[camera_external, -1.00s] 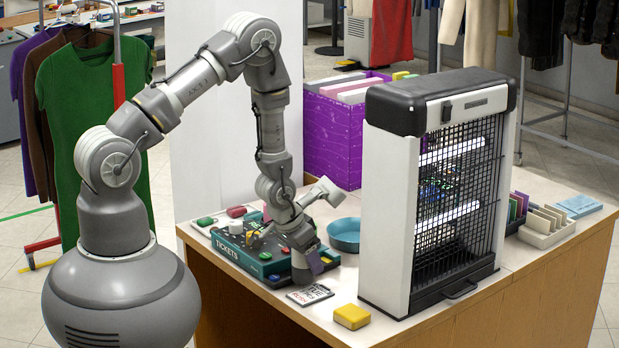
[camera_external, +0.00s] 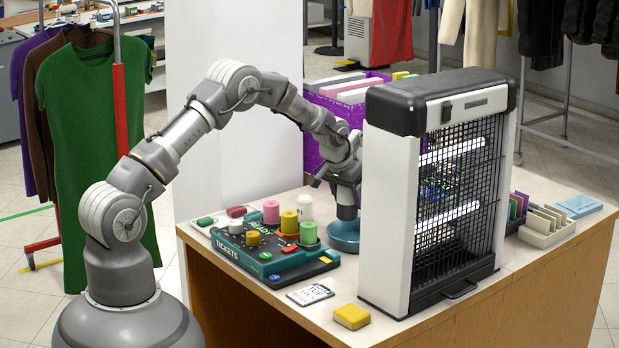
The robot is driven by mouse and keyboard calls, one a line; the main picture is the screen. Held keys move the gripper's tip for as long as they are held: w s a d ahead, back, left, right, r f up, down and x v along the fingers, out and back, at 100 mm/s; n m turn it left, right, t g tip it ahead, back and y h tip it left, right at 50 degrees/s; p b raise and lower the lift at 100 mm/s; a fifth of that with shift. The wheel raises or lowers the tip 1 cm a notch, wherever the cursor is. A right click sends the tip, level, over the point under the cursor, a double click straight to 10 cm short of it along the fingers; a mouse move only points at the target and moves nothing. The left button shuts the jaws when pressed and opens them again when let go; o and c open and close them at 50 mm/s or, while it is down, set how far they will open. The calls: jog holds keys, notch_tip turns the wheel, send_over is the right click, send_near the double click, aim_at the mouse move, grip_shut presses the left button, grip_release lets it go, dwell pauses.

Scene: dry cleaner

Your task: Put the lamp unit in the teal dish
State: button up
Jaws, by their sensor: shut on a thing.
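The teal dish (camera_external: 344,243) stands on the counter, left of the large white and black caged appliance. My gripper (camera_external: 346,208) points down over the dish, its tip low at or inside the rim. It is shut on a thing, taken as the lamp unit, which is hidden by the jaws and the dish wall. I cannot tell whether it touches the dish floor. The dark green ticket box (camera_external: 270,268) left of the dish bears several coloured round pieces, among them a yellow one (camera_external: 289,222) and a green one (camera_external: 308,233).
The tall caged appliance (camera_external: 390,220) stands close to the right of my gripper. A yellow block (camera_external: 351,316) and a ticket card (camera_external: 310,294) lie at the front. A purple crate (camera_external: 318,150) stands behind. A white cylinder (camera_external: 304,206) stands near the dish's left.

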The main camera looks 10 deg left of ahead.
aim_at(342, 198)
notch_tip(342, 198, down, 8)
jog(key=shift+r+b, duration=0.15)
jog(key=shift+b, duration=1.1)
jog(key=shift+r, duration=0.15)
jog(key=o, duration=1.1)
jog(key=p+v, duration=0.4)
jog(key=v, duration=0.8)
